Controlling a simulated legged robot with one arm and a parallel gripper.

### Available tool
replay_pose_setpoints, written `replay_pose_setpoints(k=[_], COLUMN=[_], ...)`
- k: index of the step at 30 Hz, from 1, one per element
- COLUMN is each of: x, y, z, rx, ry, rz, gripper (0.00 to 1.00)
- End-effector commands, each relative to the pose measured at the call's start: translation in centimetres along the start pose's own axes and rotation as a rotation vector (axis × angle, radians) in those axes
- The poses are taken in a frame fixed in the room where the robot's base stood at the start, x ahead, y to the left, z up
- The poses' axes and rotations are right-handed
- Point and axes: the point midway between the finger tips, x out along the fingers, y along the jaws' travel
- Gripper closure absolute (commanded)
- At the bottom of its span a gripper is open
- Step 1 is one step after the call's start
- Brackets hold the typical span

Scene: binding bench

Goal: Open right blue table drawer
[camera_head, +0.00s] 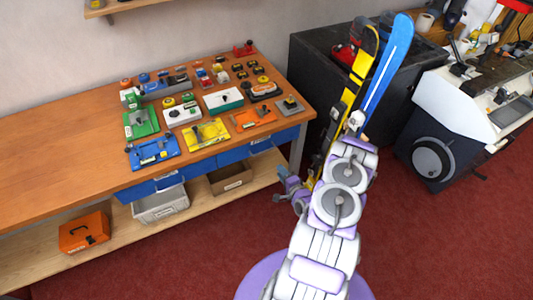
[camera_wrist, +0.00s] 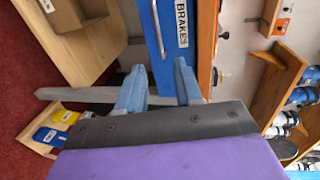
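The right blue table drawer (camera_head: 235,154) is under the right part of the wooden workbench and looks closed. In the wrist view, the blue drawer front (camera_wrist: 172,54) carries a white label reading BRAKE and a thin bar-like handle (camera_wrist: 158,28). My gripper (camera_head: 282,178) is at the bench's right end, just below and right of the drawer. In the wrist view, its two grey-blue fingers (camera_wrist: 160,88) stand apart with nothing visible between them, close to the drawer front. I cannot tell if they touch it.
The grey table leg (camera_head: 298,147) is close to my gripper. A brown box (camera_head: 231,178), a grey bin (camera_head: 160,206) and an orange box (camera_head: 84,232) sit on the lower shelf. A black cabinet (camera_head: 312,75) stands at the right. Red floor in front is clear.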

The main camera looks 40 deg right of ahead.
Motion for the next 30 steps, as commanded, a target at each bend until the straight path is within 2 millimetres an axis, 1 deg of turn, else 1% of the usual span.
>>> replay_pose_setpoints(k=[1,6,15,21,24,30], x=[0.9,4.0,9.8,13.0,14.2,15.2], y=[0.1,0.3,-0.1,0.1,0.2,0.2], z=[-0.1,-0.3,0.4,0.2,-0.1,-0.3], rx=[0.0,-0.001,-0.009,-0.005,0.0,0.003], ry=[-0.004,-0.005,-0.004,-0.003,-0.003,-0.002], rz=[-0.002,0.0,-0.005,-0.001,0.0,0.002], gripper=[0.65,0.65,0.65,0.65,0.65,0.65])
